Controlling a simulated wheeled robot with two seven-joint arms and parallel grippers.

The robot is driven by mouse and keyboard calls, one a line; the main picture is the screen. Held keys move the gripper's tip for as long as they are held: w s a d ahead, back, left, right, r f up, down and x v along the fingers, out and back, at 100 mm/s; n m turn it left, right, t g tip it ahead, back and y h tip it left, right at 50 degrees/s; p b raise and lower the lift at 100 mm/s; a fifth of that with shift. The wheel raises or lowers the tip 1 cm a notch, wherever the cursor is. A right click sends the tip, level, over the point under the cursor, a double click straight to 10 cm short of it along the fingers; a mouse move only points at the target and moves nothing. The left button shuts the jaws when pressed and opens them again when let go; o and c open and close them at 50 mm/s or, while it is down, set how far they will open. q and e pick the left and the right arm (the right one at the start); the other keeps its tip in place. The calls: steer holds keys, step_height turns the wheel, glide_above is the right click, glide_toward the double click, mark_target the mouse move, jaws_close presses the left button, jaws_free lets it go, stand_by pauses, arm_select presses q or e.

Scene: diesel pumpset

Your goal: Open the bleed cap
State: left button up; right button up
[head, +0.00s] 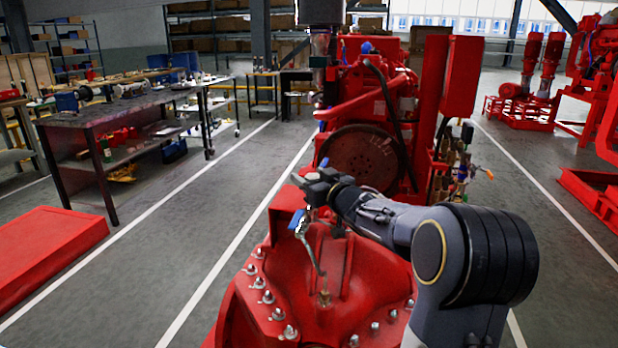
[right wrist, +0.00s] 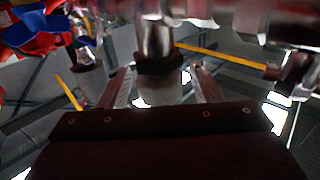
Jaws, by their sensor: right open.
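The red pump casing (head: 345,265) stands in front of me, with a thin bent metal pipe (head: 313,255) rising from a brass fitting. A blue lever (head: 296,219) sits near the pipe's top. My right gripper (head: 312,188) is over this pipework. In the right wrist view its two fingers (right wrist: 163,88) are open, one on each side of a pale cylindrical fitting (right wrist: 160,88) with a dark collar, perhaps the bleed cap. I cannot tell whether they touch it. In the head view the gripper hides this fitting. My left gripper is not in view.
Behind the pump is the red diesel engine (head: 365,105) with its round flywheel cover. Bolts (head: 268,297) ring the pump flange. A workbench (head: 110,110) stands at left and a red block (head: 45,250) lies at lower left. Grey floor is clear between them and the pump.

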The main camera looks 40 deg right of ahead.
steer(key=shift+w, duration=0.55)
steer(key=shift+c, duration=0.4)
steer(key=c, duration=0.9)
steer(key=n+y+p, duration=0.1)
steer(key=y+p, duration=0.1)
steer(key=n+y+p, duration=0.1)
steer(key=p, duration=0.2)
steer(key=n+y+p, duration=0.1)
steer(key=y+p, duration=0.1)
steer(key=shift+a+r+n+y, duration=0.1)
steer(key=shift+r+n+y, duration=0.2)
steer(key=shift+r, duration=0.05)
steer(key=shift+a+f+n+y+p, duration=0.2)
steer(key=shift+n+y+p, duration=0.35)
steer(key=shift+y, duration=0.25)
steer(key=shift+g, duration=0.3)
steer(key=o, duration=1)
steer(key=shift+f, duration=0.1)
